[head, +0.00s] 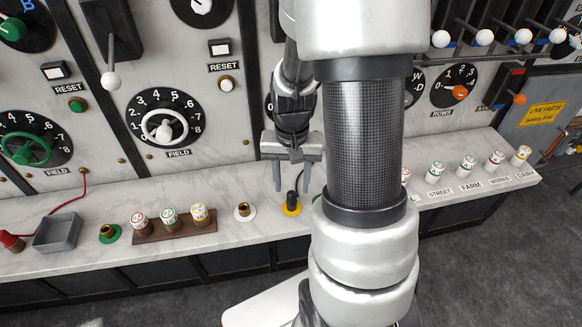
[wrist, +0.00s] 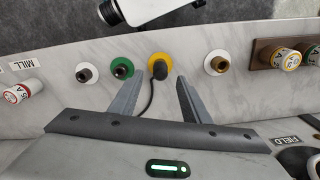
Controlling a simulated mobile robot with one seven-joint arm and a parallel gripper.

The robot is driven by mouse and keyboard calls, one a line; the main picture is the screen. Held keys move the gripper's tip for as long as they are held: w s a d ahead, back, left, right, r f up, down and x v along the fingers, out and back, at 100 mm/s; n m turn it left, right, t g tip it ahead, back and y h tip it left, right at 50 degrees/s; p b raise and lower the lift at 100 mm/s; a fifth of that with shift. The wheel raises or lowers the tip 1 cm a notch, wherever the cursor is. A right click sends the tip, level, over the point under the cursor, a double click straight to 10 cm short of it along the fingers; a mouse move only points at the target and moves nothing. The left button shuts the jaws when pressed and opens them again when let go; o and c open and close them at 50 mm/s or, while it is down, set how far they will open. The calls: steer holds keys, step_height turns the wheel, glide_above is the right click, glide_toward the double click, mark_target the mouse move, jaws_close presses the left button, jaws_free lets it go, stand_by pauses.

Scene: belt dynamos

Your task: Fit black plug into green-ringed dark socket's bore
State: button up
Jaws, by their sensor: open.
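The black plug (head: 292,197) stands upright in the yellow-ringed socket (head: 291,209) on the marble ledge. The wrist view shows the plug (wrist: 160,67) with its dark cord curving back between my fingers. The green-ringed dark socket (wrist: 122,68) is beside the yellow one, to its left in the wrist view; its bore looks empty. In the head view my arm hides most or all of it. My gripper (head: 291,188) is open, pointing down, with its fingers either side of the plug's top. It also shows in the wrist view (wrist: 171,77), holding nothing.
A white-ringed brass socket (head: 244,211), a wooden rack (head: 175,225) of labelled plugs, a green-ringed brass socket (head: 109,233) and a grey tray (head: 57,231) stand to the left. A white-ringed dark socket (wrist: 86,73) stands beyond the green one. The dial panel rises behind.

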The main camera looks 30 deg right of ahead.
mark_target(292, 192)
steer(key=shift+f, duration=2.2)
steer(key=c, duration=1.1)
steer(key=shift+r+p, duration=1.55)
steer(key=shift+r, duration=0.8)
